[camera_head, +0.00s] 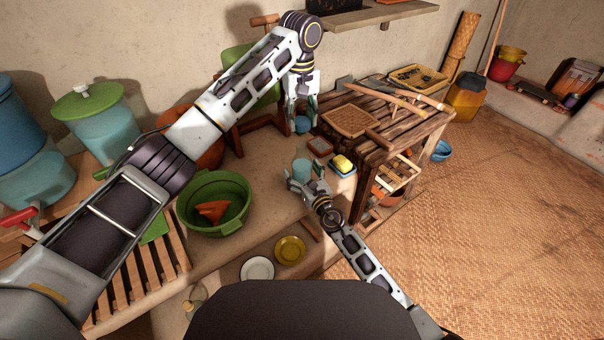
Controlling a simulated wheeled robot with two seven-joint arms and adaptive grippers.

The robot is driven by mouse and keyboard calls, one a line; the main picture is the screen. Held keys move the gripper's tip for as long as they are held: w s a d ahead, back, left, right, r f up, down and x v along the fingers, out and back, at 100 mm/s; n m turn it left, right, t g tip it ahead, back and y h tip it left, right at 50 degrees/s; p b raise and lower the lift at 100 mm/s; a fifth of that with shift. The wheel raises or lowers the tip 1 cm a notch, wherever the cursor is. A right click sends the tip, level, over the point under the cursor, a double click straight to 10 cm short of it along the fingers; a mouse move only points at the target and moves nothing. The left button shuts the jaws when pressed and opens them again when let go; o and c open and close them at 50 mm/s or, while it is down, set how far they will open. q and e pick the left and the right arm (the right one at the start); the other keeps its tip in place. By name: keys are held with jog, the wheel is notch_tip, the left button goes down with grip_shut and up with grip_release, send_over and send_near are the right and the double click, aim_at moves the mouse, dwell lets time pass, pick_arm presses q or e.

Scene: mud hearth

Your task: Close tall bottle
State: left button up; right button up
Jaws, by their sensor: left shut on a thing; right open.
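My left gripper (302,112) points down at the back of the mud ledge and is shut on a small blue piece (303,125), which looks like a bottle lid. Its fingers hide part of that piece. A teal round vessel (301,167), which may be the tall bottle's body, stands below it in the picture. My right gripper (305,182) is open, with its fingers close to the near side of this vessel. I cannot tell whether they touch it. The blue piece and the vessel are apart in the picture.
A yellow block on a blue dish (332,171) and a small reddish tray (320,146) lie just right of the vessel. A slatted wooden table (388,125) stands further right. A green basin (196,220), a yellow plate (289,249) and a white plate (257,269) lie nearer me.

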aim_at(301, 131)
jog(key=shift+c, duration=0.2)
jog(key=c, duration=1.5)
pick_arm(q)
jog(key=shift+f, duration=2.5)
jog(key=shift+f, duration=0.15)
jog(key=shift+f, duration=0.75)
jog(key=shift+f, duration=0.55)
pick_arm(e)
grip_shut()
